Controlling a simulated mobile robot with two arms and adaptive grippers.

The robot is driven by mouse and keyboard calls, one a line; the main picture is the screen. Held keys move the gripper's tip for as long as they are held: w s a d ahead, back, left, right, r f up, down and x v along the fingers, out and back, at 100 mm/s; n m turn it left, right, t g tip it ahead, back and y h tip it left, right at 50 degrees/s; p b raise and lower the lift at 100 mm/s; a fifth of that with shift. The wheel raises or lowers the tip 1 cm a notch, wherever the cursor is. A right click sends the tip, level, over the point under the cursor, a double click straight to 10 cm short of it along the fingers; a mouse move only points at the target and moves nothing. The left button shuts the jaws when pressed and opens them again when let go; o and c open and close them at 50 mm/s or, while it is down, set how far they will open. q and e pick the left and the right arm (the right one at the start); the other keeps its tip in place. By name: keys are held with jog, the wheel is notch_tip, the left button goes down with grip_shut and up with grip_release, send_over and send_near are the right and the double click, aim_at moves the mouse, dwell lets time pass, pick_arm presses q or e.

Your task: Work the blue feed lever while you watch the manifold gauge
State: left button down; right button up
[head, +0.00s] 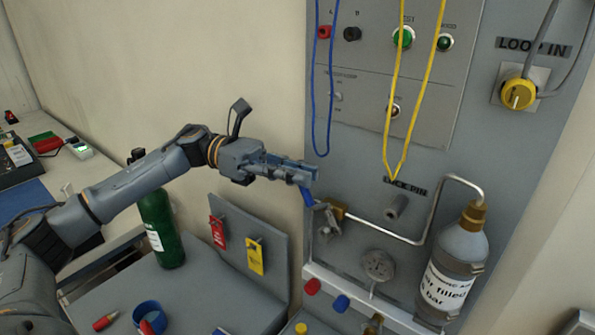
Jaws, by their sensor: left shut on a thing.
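The blue feed lever (307,196) shows just below the fingers of my left gripper (303,174). The gripper is shut on the lever and hides its upper part. The lever sits beside a brass and grey valve (335,211) on the grey panel, at the left end of a bent metal pipe (392,233). The manifold gauge (378,265) is a round dial low on the panel, right of and below the lever. It is in clear view, but its needle and marks are too small to read. My right gripper is not in view.
A grey cylinder (458,258) with a white label stands right of the gauge. Blue (314,130) and yellow (393,125) cords hang above. A green bottle (162,230) and red (217,232) and yellow (255,256) tags are at left. Red (312,286) and blue (341,303) knobs sit below.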

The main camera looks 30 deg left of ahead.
aim_at(311, 197)
pick_arm(q)
jog(key=shift+s+d+r+y, duration=0.1)
jog(key=shift+d+r+y, duration=0.2)
jog(key=shift+d+y, duration=0.25)
jog(key=shift+s+d+r+m+y+p, duration=0.1)
jog(key=shift+d+r+m+y+p, duration=0.25)
jog(key=shift+d+y+p, duration=0.6)
jog(key=y, duration=0.1)
jog(key=d+y+p, duration=0.1)
jog(key=shift+s+d+f+y, duration=0.1)
jog(key=shift+d+f+y, duration=0.1)
jog(key=shift+y, duration=0.1)
jog(key=c, duration=1.3)
grip_release()
jog(key=shift+c, duration=0.2)
jog(key=shift+r, duration=0.1)
